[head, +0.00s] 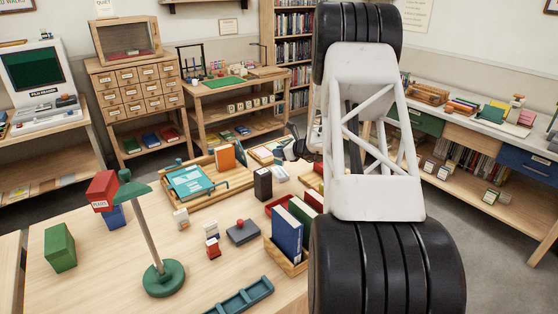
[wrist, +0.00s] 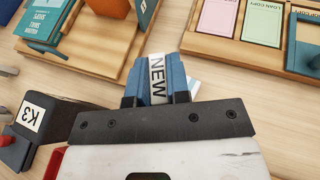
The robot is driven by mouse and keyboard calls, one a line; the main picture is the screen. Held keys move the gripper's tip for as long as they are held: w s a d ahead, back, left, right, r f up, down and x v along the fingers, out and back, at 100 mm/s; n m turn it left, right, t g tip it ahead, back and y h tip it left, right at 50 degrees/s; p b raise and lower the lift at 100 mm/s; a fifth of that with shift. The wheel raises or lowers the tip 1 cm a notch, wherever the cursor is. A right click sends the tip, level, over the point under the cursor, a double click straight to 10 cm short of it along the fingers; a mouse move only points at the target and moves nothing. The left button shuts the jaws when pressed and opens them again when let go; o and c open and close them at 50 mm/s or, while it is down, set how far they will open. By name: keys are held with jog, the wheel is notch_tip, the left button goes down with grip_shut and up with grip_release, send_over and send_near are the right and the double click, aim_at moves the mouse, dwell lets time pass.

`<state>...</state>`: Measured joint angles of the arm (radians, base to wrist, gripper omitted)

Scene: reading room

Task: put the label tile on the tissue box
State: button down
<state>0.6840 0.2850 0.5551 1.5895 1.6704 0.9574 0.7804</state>
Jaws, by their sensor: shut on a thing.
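My gripper (wrist: 157,85) is shut on the label tile (wrist: 157,78), a white tile lettered NEW, between its blue fingers in the wrist view. In the head view the gripper (head: 296,150) is a small dark shape over the far side of the table, partly behind my arm, and the tile cannot be made out there. A pale blue and white thing (wrist: 194,86) shows just behind the fingers, mostly hidden; it may be the tissue box, but I cannot tell. It seems to match a small pale thing (head: 279,173) in the head view.
A green lamp (head: 150,235) and book crate (head: 287,262) stand nearer.

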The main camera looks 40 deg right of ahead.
aim_at(279, 159)
jog(key=shift+f, duration=1.85)
jog(key=shift+f, duration=0.15)
jog(key=c, duration=1.1)
grip_release()
jog(key=shift+s+r, duration=0.1)
jog(key=shift+r, duration=0.1)
jog(key=v, duration=1.2)
jog(key=shift+a, duration=0.1)
